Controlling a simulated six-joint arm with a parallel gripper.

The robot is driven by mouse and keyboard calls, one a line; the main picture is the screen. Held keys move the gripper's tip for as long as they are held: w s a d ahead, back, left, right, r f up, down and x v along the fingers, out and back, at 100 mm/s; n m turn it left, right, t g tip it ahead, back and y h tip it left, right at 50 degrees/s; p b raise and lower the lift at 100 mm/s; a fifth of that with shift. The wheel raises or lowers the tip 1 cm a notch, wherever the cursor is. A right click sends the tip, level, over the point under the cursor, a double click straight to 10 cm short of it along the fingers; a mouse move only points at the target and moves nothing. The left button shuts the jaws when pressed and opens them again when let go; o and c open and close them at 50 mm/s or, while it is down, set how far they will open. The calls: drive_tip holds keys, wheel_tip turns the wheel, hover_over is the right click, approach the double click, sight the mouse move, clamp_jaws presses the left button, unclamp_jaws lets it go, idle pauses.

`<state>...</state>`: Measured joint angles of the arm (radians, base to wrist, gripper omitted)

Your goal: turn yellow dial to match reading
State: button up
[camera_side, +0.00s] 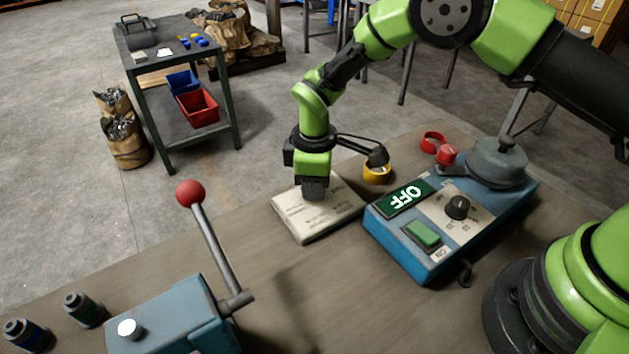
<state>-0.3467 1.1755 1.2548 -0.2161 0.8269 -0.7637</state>
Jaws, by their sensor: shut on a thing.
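My gripper (313,190) points down, with its fingertips at the top of a beige slab with printed writing (325,218). It is shut on this slab, though the fingertips are partly hidden by the gripper body. The slab lies on the brown table. The blue control box (405,262) stands to the right of my gripper. On its cream plate is a black dial (458,207); no clearly yellow dial shows. Its green display (404,198) reads OFF, upside down in the picture. A green button (422,235) sits in front of the display. The dial's exact setting is too small to read.
A yellow ring (377,175) and a red ring (433,141) lie behind the box. A blue lever box (170,320) with a red-balled lever (190,194) stands front left.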

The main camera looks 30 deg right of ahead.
drive_tip(key=m, duration=2.6)
drive_tip(key=shift+m, duration=0.3)
idle(0.4)
drive_tip(key=o, duration=0.9)
drive_tip(key=shift+o, duration=0.2)
